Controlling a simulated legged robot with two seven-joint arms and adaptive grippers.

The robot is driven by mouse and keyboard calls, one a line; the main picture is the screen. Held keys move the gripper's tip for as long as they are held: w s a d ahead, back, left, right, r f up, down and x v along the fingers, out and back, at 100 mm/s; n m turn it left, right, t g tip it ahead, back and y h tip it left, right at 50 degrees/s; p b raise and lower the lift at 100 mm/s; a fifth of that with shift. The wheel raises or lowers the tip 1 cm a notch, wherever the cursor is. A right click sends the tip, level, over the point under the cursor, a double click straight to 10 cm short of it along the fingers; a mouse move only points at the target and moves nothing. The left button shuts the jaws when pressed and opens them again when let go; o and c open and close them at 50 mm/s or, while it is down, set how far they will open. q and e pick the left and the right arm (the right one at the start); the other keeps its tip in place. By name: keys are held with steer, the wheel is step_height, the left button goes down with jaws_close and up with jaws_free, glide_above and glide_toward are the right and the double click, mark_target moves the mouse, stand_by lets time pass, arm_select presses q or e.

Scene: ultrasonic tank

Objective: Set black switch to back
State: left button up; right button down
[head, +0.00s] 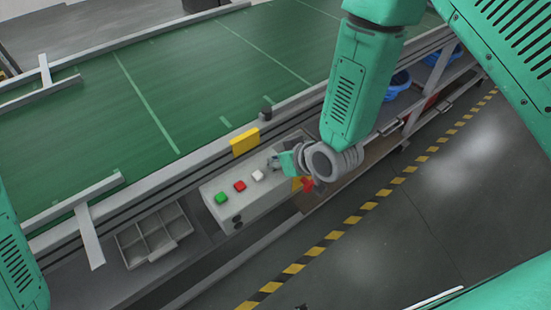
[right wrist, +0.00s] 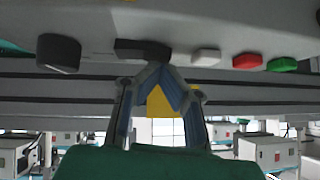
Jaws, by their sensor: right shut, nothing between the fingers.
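The control box (head: 235,203) sits below the conveyor edge, with green (head: 221,198), red (head: 240,186) and white (head: 258,175) buttons on its top. In the right wrist view, a flat black switch (right wrist: 142,48) is beside the white button (right wrist: 205,56), and a rounder black knob (right wrist: 58,52) is further left. My right gripper (head: 277,163) is at the box past the white button and covers the switch in the head view. Its fingertips, seen in the right wrist view (right wrist: 163,72), are shut and empty, close to the switch. I cannot tell whether they touch it. My left gripper is out of view.
The green conveyor (head: 190,75) with its metal side rail runs behind the box. A yellow block (head: 245,143) stands at the rail. A grey divided tray (head: 153,235) is left of the box. A red part (head: 307,185) shows below my gripper. The striped floor is clear.

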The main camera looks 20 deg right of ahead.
steer(key=shift+a+f, duration=0.1)
steer(key=shift+f, duration=0.2)
steer(key=shift+s+r, duration=0.1)
steer(key=shift+d+r, duration=0.2)
steer(key=shift+d, duration=0.15)
steer(key=shift+w+d+r, duration=0.15)
steer(key=shift+w+d, duration=0.15)
steer(key=shift+d, duration=0.05)
